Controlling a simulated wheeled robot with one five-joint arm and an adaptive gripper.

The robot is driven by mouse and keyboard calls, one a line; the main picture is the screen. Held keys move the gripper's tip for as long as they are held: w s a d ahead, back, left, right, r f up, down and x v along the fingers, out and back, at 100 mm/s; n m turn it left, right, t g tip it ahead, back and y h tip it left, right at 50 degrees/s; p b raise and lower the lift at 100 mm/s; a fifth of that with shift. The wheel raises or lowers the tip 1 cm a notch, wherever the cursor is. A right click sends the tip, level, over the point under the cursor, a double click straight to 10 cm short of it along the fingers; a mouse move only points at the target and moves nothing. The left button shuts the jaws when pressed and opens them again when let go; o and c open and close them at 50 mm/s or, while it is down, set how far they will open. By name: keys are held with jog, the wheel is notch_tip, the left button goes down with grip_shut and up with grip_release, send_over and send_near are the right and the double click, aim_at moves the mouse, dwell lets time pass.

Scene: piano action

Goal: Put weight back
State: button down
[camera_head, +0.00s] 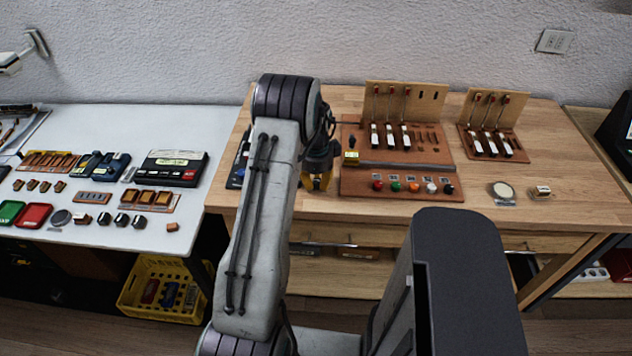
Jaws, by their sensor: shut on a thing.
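My gripper (318,184), with yellow fingertips, points down at the wooden bench just left of the brown piano action board (402,180). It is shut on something. The arm and the fingers hide what it holds, so I cannot tell whether it is the weight. The board carries upright hammers with white parts, a dark bar and a front row of coloured buttons (412,187). A round pale disc on a dark base (502,190) and a small metal-and-wood block (540,191) lie on the bench to its right.
A smaller piano action model (493,140) stands at the right on the wooden bench (580,175). The white table (100,240) at left holds several small blocks, cases and a dark disc (61,217). A yellow crate (160,290) is below. The bench's right front is mostly clear.

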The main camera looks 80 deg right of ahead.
aim_at(317, 181)
jog(key=c, duration=1.2)
grip_release()
jog(key=shift+o, duration=0.2)
notch_tip(317, 181, up, 2)
jog(key=shift+r, duration=0.25)
jog(key=shift+a+r+b, duration=0.1)
jog(key=shift+r+b, duration=0.15)
jog(key=shift+b, duration=0.55)
notch_tip(317, 181, up, 9)
jog(key=a+b, duration=0.1)
jog(key=b, duration=0.3)
jog(key=shift+b, duration=0.4)
